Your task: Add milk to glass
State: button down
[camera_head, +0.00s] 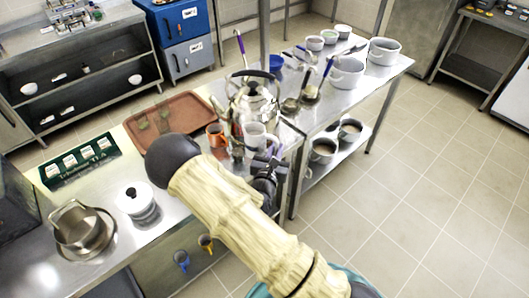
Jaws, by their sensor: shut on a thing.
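My gripper (268,163) is partly hidden behind my own arm, at the right edge of the steel counter. It appears shut on a white mug-like vessel (257,135), which looks upright in front of the kettle; the exact grip is hard to see. An orange mug (215,135) stands just left of it. Small greenish, see-through items, perhaps glasses (163,116), are on the brown tray (188,104). I cannot make out milk in any vessel.
A steel kettle (254,102) stands close behind the white vessel. A white lidded pot (137,203), a steel pot (78,228) and a green box (79,163) are on the left counter. A steel table (385,75) at right holds several pots and bowls.

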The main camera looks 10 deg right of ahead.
jog(key=a+r+m+h+b, duration=0.1)
jog(key=a+r+m+g+h+b, duration=0.1)
jog(key=b, duration=0.1)
jog(key=a+r+m+g+h+b, duration=0.1)
jog(key=h, duration=0.1)
jog(key=shift+s+a+b, duration=0.3)
jog(key=shift+a, duration=0.1)
jog(key=shift+f, duration=0.1)
jog(key=shift+s+d+f+n+g+p, duration=0.15)
jog(key=shift+f+n+p, duration=0.15)
jog(key=shift+f+n, duration=0.15)
jog(key=shift+s+d+f+n+g+p, duration=0.15)
jog(key=shift+f+n+p, duration=0.15)
jog(key=shift+n, duration=0.15)
jog(key=n+p, duration=0.2)
jog(key=n+g+p, duration=0.1)
jog(key=n+p, duration=0.1)
jog(key=p, duration=0.1)
jog(key=shift+r, duration=0.4)
jog(key=shift+f, duration=0.1)
